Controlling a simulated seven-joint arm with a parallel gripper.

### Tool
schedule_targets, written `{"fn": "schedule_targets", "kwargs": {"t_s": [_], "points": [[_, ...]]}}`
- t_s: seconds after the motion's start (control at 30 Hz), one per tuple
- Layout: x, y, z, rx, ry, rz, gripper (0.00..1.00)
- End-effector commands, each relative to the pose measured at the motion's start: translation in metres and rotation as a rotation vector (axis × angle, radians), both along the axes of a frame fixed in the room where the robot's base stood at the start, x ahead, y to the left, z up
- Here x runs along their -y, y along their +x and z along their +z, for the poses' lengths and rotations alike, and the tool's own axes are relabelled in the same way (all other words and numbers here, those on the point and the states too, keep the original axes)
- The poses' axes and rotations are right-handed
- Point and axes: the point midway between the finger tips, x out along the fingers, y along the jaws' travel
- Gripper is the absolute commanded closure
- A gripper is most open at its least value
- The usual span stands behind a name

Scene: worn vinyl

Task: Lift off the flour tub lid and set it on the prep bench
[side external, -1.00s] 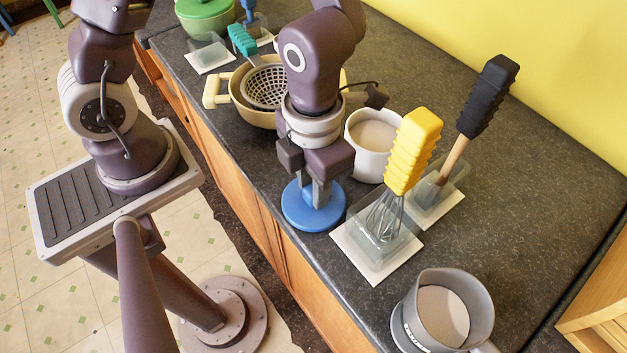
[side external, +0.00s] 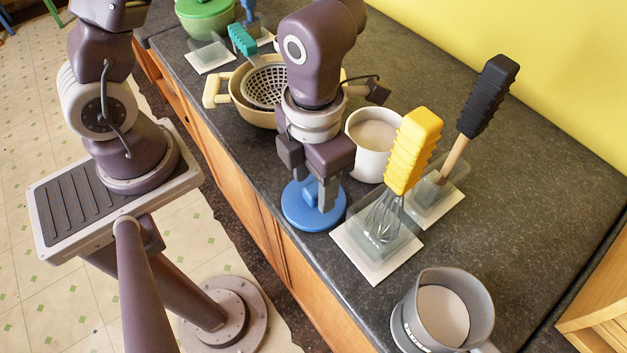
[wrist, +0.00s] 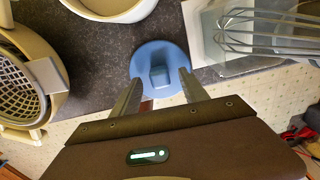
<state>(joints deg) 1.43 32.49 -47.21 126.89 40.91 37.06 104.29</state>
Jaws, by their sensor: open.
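The round blue lid (side external: 296,214) with its blocky blue knob lies flat on the dark bench, close to the front edge. It also shows in the wrist view (wrist: 144,60). My gripper (side external: 318,200) is open above the lid, with a finger on either side of the knob and gaps between; the wrist view shows this spread too (wrist: 159,77). A white tub (side external: 366,164) with pale, powder-like contents stands uncovered just behind and to the right of the lid.
A whisk with a yellow handle (side external: 412,150) stands in a clear holder close to the right of the lid. A brush with a black handle (side external: 487,95) is behind it. A grey jug (side external: 405,318) stands at front right. A colander sits in a beige pot (side external: 238,90) at left.

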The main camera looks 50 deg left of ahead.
Motion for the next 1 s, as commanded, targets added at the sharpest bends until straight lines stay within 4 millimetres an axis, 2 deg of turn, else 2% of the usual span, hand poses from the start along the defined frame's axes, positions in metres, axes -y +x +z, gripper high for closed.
{"fn": "schedule_targets", "kwargs": {"t_s": [1.0], "points": [[0.0,0.0,0.041,0.002,-0.001,0.0,0.48]]}}
